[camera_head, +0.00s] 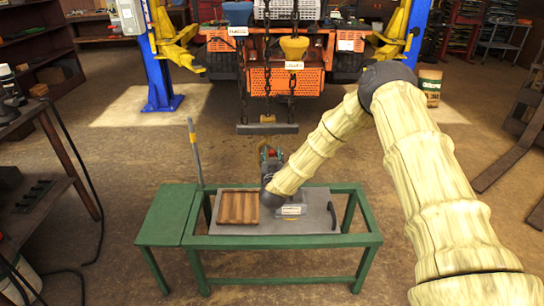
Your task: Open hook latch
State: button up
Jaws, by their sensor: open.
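My arm, in a cream sleeve, comes down from the right to a dark wrist above the green-framed table.
A brown wooden tray (238,207) sits on the panel's left. The green table (168,215) has a side shelf at left. An orange machine (270,80) with hanging chains stands behind, between blue lift posts (160,82). Dark shelving (40,50) is at left; floor between is clear.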

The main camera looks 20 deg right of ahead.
grip_shut()
jog(key=shift+s+d+r+n, duration=0.15)
jog(key=shift+r+n, duration=0.3)
jog(key=shift+n, duration=1)
jog(key=shift+d+r+n, duration=0.3)
jog(key=shift+r+n, duration=0.1)
jog(key=shift+n, duration=1)
jog(key=shift+s+d+r+n, duration=0.15)
jog(key=shift+r+n, duration=0.3)
jog(key=shift+n, duration=1)
jog(key=shift+d, duration=0.1)
grip_release()
